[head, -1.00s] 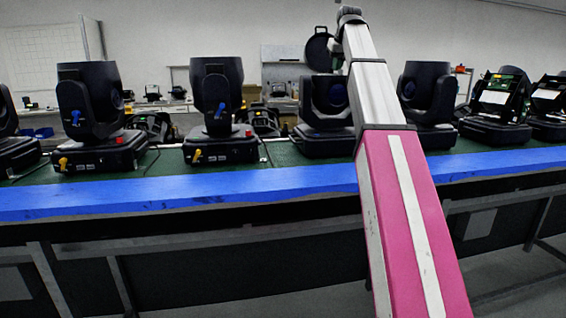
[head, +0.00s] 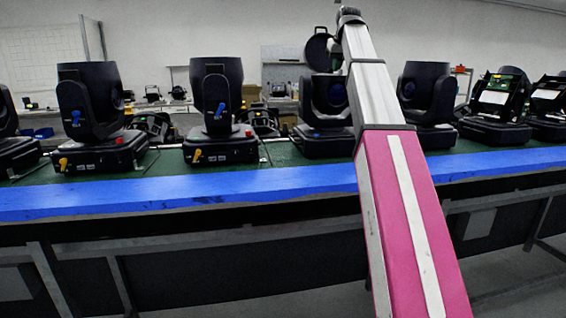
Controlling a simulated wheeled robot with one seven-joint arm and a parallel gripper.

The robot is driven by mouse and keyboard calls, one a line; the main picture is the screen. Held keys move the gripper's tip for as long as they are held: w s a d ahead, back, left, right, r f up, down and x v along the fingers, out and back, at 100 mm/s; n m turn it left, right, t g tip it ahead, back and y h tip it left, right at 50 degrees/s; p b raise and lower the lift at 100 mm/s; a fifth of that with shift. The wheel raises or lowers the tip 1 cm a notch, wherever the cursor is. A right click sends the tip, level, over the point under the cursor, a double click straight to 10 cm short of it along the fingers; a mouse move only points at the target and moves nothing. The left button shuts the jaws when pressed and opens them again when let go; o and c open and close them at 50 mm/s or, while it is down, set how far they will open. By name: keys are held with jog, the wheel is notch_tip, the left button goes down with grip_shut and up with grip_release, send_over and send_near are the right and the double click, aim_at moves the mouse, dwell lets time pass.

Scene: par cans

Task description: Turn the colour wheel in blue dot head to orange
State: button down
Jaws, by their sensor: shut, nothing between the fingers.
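Several black moving heads stand in a row on the bench, among them one at the left (head: 90,100), one left of centre (head: 217,95), one partly behind my arm (head: 322,110) and one right of my arm (head: 428,95). I cannot make out a blue dot on any of them. Two heads at the right (head: 497,98) have open housings with green boards showing. No colour wheel can be told apart at this size. My arm rises from the lower right across the bench.
The bench has a green top (head: 280,152) and a blue front edge (head: 180,190), with metal legs below. Blue and yellow levers stick out from the left heads. A back bench with small items and a pale board (head: 45,55) stand behind.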

jog(key=shift+s+a+f, duration=0.2)
jog(key=shift+f, duration=0.15)
jog(key=shift+s+a, duration=0.15)
jog(key=shift+a, duration=0.6)
jog(key=shift+a+r, duration=0.1)
jog(key=shift+a, duration=0.15)
jog(key=shift+s+a, duration=0.1)
jog(key=shift+d+r, duration=0.2)
jog(key=shift+r, duration=2.9)
